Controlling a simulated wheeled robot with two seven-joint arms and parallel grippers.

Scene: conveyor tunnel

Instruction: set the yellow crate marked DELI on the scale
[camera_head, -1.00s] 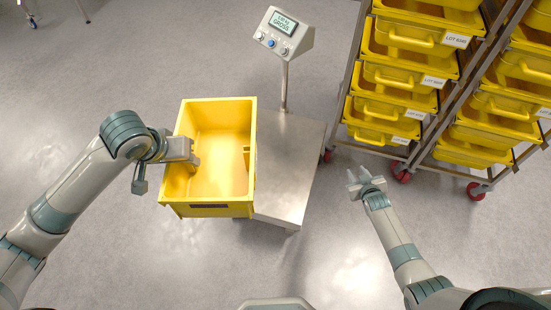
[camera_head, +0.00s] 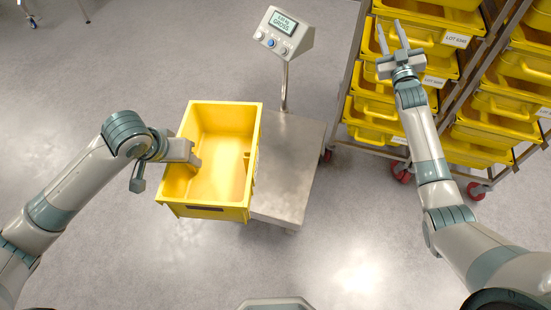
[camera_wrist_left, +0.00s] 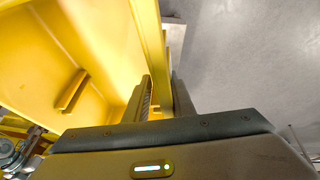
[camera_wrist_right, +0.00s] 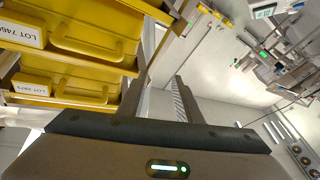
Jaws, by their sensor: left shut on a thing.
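The yellow crate (camera_head: 222,125) is open-topped and empty. It overlaps the left part of the scale's steel platform (camera_head: 295,160) and juts out past its left edge. I cannot tell whether it touches the platform, and no DELI mark is legible. The scale's display (camera_head: 284,24) stands on a post behind. My left gripper (camera_head: 192,161) is shut on the crate's left wall; in the left wrist view its fingers (camera_wrist_left: 158,95) straddle that wall. My right gripper (camera_head: 393,38) is open and empty, raised in front of the rack, fingers spread (camera_wrist_right: 163,75).
A wheeled rack (camera_head: 353,80) of several yellow crates with LOT labels (camera_head: 456,40) stands at the right, close to my right gripper. A second such rack (camera_head: 510,90) is beside it. The grey floor (camera_head: 90,75) at the left is clear.

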